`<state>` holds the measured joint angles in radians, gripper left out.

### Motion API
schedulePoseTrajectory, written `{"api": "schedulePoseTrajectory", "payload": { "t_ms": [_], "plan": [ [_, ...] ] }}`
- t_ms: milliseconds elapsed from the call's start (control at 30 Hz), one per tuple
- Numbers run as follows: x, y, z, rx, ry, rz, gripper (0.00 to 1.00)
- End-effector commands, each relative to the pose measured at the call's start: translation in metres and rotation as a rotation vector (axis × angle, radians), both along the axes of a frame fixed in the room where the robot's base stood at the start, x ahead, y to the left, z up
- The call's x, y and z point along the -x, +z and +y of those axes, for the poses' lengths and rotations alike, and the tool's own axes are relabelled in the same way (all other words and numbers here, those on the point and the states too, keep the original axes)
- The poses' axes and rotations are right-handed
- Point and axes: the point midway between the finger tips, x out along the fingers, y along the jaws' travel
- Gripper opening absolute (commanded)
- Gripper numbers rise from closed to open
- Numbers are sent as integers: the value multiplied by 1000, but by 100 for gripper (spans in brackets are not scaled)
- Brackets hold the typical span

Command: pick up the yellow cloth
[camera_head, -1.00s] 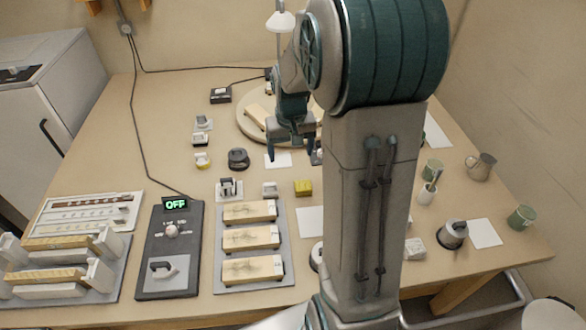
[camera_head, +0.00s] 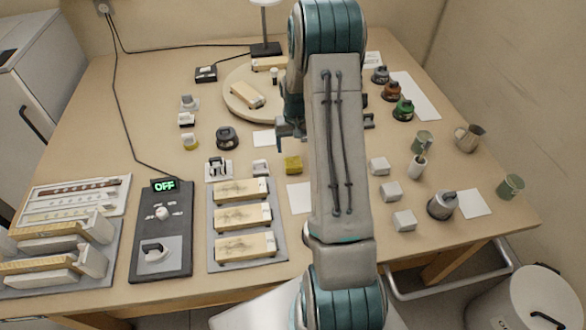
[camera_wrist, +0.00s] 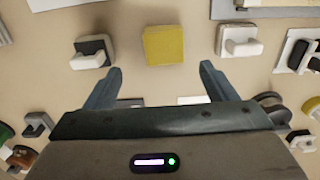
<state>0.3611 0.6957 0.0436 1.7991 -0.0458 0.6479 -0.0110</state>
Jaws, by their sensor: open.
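The yellow cloth (camera_head: 293,165) is a small, folded, block-like square lying on the bench, just left of my arm in the head view. In the wrist view the yellow cloth (camera_wrist: 164,45) sits near the top middle, past the fingertips and roughly centred between them. My gripper (camera_head: 292,132) is above the bench on the far side of the cloth, partly hidden by my arm. In the wrist view my gripper (camera_wrist: 159,72) has its two fingers spread wide, with nothing between them. It is apart from the cloth.
A small white block (camera_head: 261,168) stands close left of the cloth. A grey tray (camera_head: 277,251) with several wooden blocks lies in front. A dark round object (camera_head: 227,138) and a round wooden board (camera_head: 238,108) are behind left. White cubes (camera_head: 379,166) stand right of my arm.

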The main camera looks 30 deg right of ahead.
Motion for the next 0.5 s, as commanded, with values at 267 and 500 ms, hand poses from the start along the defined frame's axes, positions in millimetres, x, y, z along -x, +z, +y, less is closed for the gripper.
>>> {"api": "schedulePoseTrajectory", "payload": {
  "t_ms": [267,500],
  "plan": [
    [0,-33,1,0,0,0,78],
    [0,-65,7,-1,1,2,78]
  ]
}}
